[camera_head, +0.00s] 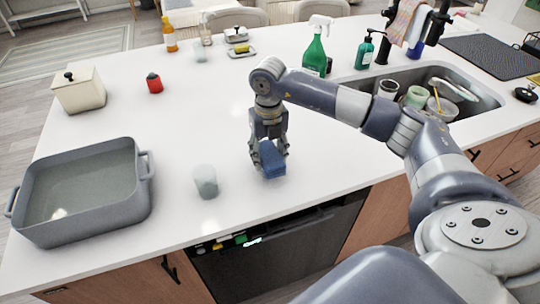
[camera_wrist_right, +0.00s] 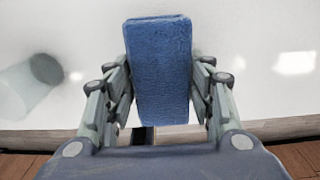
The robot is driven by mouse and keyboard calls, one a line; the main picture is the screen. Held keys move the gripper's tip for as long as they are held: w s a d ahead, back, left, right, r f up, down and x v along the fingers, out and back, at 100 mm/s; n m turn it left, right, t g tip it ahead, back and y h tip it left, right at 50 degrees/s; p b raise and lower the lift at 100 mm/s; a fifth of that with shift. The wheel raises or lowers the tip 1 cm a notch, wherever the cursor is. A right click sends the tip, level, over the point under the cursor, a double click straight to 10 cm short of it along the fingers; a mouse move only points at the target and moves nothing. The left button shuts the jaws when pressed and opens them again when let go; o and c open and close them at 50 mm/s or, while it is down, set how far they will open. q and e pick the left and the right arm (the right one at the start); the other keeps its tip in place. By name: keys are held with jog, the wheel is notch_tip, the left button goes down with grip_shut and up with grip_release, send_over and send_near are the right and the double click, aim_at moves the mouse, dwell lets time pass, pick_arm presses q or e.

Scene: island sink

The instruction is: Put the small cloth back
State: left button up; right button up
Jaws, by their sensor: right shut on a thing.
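A small blue folded cloth (camera_head: 272,162) is between the fingers of my right gripper (camera_head: 269,152), over the white counter near its front edge. In the right wrist view the blue cloth (camera_wrist_right: 160,75) is a thick upright block, with the fingers of the right gripper (camera_wrist_right: 159,88) closed on its two sides. I cannot tell whether its lower end touches the counter. A patterned cloth (camera_head: 404,20) hangs by the sink at the top right. My left gripper is not in view.
A clear cup (camera_head: 205,182) stands just left of the gripper. A grey roasting pan (camera_head: 82,190) is at the left. The sink (camera_head: 478,92) holds several dishes. A green spray bottle (camera_head: 315,50) stands behind my arm. The counter's middle is clear.

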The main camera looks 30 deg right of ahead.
aim_at(270, 160)
jog(key=shift+w+d, duration=0.25)
jog(key=shift+d, duration=0.05)
jog(key=shift+f, duration=0.2)
notch_tip(270, 160, down, 2)
jog(key=shift+f+p, duration=0.1)
jog(key=shift+p, duration=0.75)
jog(key=shift+d+f, duration=0.1)
jog(key=shift+f, duration=0.55)
jog(key=o, duration=1)
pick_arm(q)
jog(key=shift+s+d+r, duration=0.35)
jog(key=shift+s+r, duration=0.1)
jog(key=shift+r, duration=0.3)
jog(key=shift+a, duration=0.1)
